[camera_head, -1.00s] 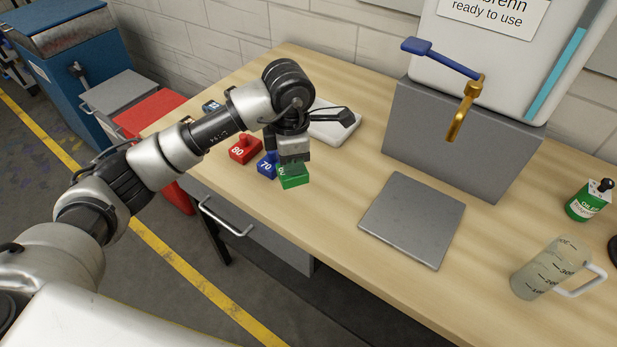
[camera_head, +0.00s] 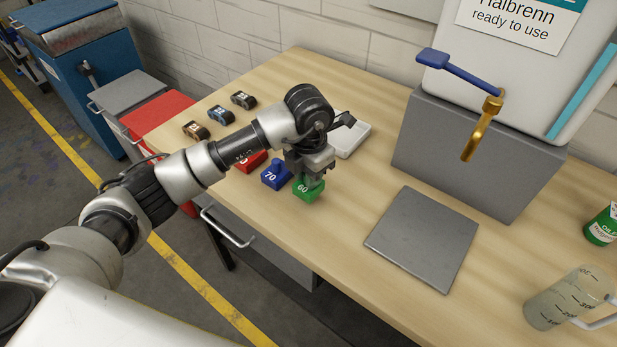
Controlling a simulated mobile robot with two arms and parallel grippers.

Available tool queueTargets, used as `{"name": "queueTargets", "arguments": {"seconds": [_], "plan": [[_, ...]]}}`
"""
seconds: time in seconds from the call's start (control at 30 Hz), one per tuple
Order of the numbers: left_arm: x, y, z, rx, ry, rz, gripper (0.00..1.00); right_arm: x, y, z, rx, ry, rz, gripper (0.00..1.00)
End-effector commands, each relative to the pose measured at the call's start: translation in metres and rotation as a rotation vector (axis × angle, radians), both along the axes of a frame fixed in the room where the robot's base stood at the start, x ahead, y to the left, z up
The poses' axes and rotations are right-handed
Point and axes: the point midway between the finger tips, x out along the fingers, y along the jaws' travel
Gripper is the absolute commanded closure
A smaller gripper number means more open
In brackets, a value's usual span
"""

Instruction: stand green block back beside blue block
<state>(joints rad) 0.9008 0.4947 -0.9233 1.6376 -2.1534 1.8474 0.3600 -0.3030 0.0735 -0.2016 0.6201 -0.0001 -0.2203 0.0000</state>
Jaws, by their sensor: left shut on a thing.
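The green block (camera_head: 307,191), marked 60, is at the near edge of the wooden table (camera_head: 375,275). My left gripper (camera_head: 310,176) comes down on it from above and is shut on its top. The block looks upright and at table level; whether its base touches the table I cannot tell. The blue block (camera_head: 271,178), marked 70, stands just left of it with a narrow gap. The red block (camera_head: 250,164) is farther left, partly hidden behind my arm. My right gripper is not in view.
A grey plate (camera_head: 424,238) lies to the right. A grey stand (camera_head: 465,150) with a brass tap (camera_head: 482,128) is behind it. A white tray (camera_head: 352,139) sits behind my gripper. A measuring jug (camera_head: 560,300) and a green can (camera_head: 603,226) are at the right.

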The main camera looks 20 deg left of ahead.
Motion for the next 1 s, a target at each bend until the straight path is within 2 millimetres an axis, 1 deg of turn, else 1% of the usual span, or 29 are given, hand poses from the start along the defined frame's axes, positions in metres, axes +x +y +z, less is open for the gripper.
{"name": "queueTargets", "arguments": {"seconds": [0.03, 0.13, 0.37, 0.47, 0.5, 0.63, 0.67, 0.87, 1.0], "plan": [[-0.001, 0.000, -0.007, 0.001, 0.004, 0.001, 1.00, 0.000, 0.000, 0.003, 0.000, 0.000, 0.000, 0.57], [-0.001, 0.000, -0.018, 0.000, 0.002, -0.001, 1.00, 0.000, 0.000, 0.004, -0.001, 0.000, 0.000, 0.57], [0.000, 0.000, -0.019, 0.001, 0.000, -0.001, 1.00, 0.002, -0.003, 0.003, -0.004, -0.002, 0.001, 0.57], [0.000, 0.000, -0.023, 0.001, 0.000, -0.001, 1.00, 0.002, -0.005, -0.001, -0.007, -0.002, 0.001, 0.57], [0.000, 0.000, -0.022, 0.001, 0.000, -0.001, 0.74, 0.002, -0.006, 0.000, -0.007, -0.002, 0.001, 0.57], [0.000, 0.000, -0.021, 0.001, 0.000, -0.001, 0.54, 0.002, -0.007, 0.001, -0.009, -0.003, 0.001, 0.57], [0.000, 0.000, -0.021, 0.001, 0.000, -0.001, 0.52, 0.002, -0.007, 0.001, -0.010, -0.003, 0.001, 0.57], [0.000, 0.000, -0.021, 0.001, 0.000, -0.001, 0.52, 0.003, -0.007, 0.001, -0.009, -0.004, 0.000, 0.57], [0.000, 0.000, -0.015, 0.001, 0.000, -0.001, 0.52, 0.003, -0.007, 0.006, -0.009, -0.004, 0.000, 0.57]]}}
